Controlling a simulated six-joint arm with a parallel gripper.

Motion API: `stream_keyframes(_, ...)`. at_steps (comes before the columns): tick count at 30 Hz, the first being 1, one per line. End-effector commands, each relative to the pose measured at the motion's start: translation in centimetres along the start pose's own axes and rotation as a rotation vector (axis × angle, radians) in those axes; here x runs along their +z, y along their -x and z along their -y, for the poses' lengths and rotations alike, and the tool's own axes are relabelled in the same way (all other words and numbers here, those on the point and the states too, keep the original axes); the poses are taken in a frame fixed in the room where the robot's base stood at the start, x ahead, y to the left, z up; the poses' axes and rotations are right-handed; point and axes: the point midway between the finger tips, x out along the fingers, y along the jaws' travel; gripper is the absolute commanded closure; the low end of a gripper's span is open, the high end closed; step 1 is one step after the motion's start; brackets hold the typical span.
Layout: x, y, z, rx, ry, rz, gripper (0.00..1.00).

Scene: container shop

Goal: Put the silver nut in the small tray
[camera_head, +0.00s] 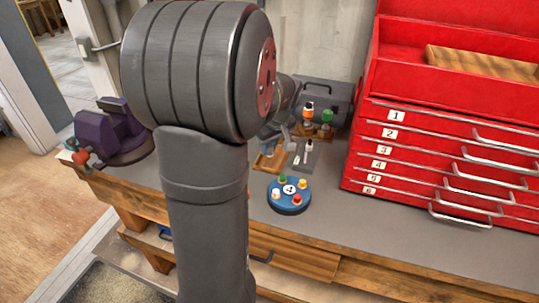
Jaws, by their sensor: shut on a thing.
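My gripper (272,146) shows only in part behind my large grey arm, low over the bench near a small wooden tray. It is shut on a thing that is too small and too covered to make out. The small tray (270,164) has a light wooden rim and lies on the grey bench top, right of my arm. My gripper hangs at or just above its far side; I cannot tell whether they touch. I cannot make out the silver nut in this view.
A blue round button box (289,205) stands in front of the tray. A white bottle (308,150), an orange-capped bottle (308,113) and a green-topped bottle (326,120) stand right of it. A red drawer cabinet (450,130) fills the right; a purple vise (112,130) sits left.

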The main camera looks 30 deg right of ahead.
Motion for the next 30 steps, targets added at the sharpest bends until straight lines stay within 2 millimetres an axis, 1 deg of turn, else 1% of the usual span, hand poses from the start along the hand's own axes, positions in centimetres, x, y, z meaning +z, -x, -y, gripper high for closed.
stream_keyframes(7, 1.0, -3.3, 0.1, -0.003, -0.001, 0.003, 1.0)
stream_keyframes(19, 1.2, -3.8, 0.0, -0.002, -0.001, 0.001, 1.0)
stream_keyframes(20, 1.2, -3.8, 0.0, -0.001, -0.001, 0.001, 0.78)
stream_keyframes(21, 1.2, -3.8, 0.0, -0.001, -0.001, 0.001, 0.74)
stream_keyframes(30, 1.1, -3.6, 0.0, 0.0, 0.0, 0.0, 0.74)
